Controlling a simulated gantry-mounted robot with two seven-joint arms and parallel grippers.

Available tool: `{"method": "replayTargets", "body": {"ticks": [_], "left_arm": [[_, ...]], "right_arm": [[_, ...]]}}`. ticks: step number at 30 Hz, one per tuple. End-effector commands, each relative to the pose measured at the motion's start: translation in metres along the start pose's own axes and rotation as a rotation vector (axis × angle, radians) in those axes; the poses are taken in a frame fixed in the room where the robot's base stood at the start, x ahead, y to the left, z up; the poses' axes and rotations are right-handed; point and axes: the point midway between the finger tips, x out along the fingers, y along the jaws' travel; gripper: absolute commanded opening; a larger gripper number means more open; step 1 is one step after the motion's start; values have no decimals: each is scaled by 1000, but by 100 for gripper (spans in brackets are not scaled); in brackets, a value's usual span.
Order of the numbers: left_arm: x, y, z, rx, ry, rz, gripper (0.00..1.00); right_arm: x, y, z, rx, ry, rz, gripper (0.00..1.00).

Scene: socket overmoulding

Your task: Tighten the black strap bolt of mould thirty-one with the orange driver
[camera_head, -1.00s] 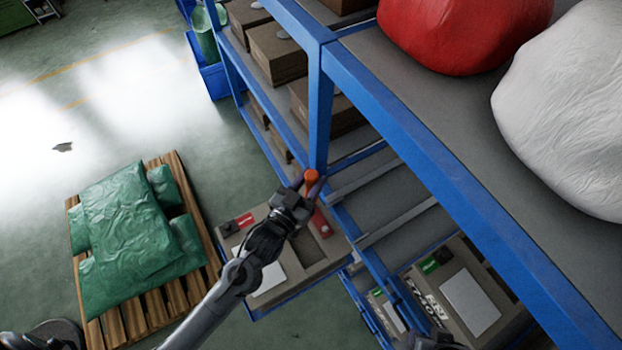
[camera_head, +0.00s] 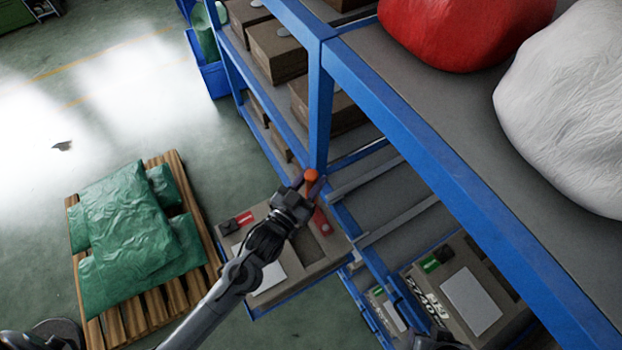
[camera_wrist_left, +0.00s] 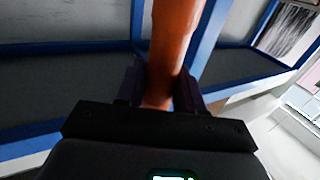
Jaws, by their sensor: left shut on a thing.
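My left gripper (camera_head: 307,186) is shut on the orange driver (camera_head: 312,176), whose orange handle stands up between the fingers beside the blue rack post. In the left wrist view the orange shaft of the driver (camera_wrist_left: 174,45) runs up from between the dark fingers (camera_wrist_left: 160,92). Below the arm a grey-brown mould (camera_head: 322,250) lies on a blue-edged shelf, with a red label, a small black block (camera_head: 229,228) and a red part (camera_head: 321,222). I cannot read a number on it, and the arm hides part of it. The driver's tip and any strap bolt are not discernible. A dark piece at the bottom edge may be my right gripper (camera_head: 432,341).
The blue rack post (camera_head: 319,110) and beam stand close by the driver. Another mould (camera_head: 470,290) with a green label lies at lower right. Boxes (camera_head: 277,50) fill the rack behind. A pallet with green sacks (camera_head: 130,225) stands on the floor at left.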

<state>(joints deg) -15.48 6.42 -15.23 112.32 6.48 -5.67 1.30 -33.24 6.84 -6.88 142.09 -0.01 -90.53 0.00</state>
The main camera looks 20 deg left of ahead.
Motion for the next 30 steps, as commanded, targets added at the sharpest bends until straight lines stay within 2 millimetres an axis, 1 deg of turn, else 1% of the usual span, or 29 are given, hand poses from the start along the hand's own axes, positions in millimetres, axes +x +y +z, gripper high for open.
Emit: {"method": "replayTargets", "body": {"ticks": [1,6,30], "left_arm": [[0,0,3,1,-5,-1,0],[0,0,6,1,-7,-1,0],[-1,0,10,1,-10,-1,0]], "right_arm": [[1,0,0,-2,0,2,43],[2,1,1,-6,-1,5,43],[1,-1,0,4,1,-3,43]]}}
